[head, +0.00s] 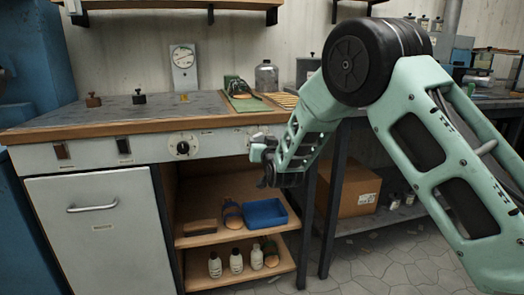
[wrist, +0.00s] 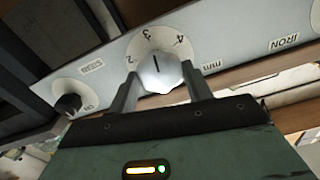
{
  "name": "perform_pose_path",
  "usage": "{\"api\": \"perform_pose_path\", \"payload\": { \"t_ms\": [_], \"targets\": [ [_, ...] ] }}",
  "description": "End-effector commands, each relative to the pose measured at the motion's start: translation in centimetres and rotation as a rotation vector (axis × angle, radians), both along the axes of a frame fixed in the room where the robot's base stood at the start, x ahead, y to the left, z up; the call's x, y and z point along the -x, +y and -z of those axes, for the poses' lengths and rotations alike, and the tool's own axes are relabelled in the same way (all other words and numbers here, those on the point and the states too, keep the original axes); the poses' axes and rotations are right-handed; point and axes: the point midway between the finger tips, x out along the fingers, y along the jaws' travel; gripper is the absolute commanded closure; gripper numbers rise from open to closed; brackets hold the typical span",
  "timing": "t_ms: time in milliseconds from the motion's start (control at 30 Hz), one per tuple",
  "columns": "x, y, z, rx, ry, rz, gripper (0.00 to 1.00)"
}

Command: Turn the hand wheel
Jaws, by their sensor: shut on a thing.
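The hand wheel (wrist: 160,76) is a silver, faceted knob on a white round dial marked 2, 3, 4 and "mm" in the wrist view. In the head view my gripper (head: 258,152) is at the front panel under the bench top, right of a black knob, and hides the hand wheel.
The black knob (head: 183,147) sits left on the same panel (head: 218,142). Two switches are further left. Below, open shelves hold a blue tray (head: 264,213) and several bottles. A drawer cabinet (head: 98,225) is at left. A cardboard box (head: 352,190) lies under the right bench.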

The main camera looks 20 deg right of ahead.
Motion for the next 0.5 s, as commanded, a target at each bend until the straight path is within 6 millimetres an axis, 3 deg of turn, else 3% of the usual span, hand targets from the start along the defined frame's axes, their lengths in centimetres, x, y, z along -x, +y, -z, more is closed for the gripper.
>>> {"api": "perform_pose_path", "payload": {
  "t_ms": [500],
  "targets": [
    [0.04, -0.05, 0.60, -0.489, 0.004, 0.001, 0.73]
  ]
}}
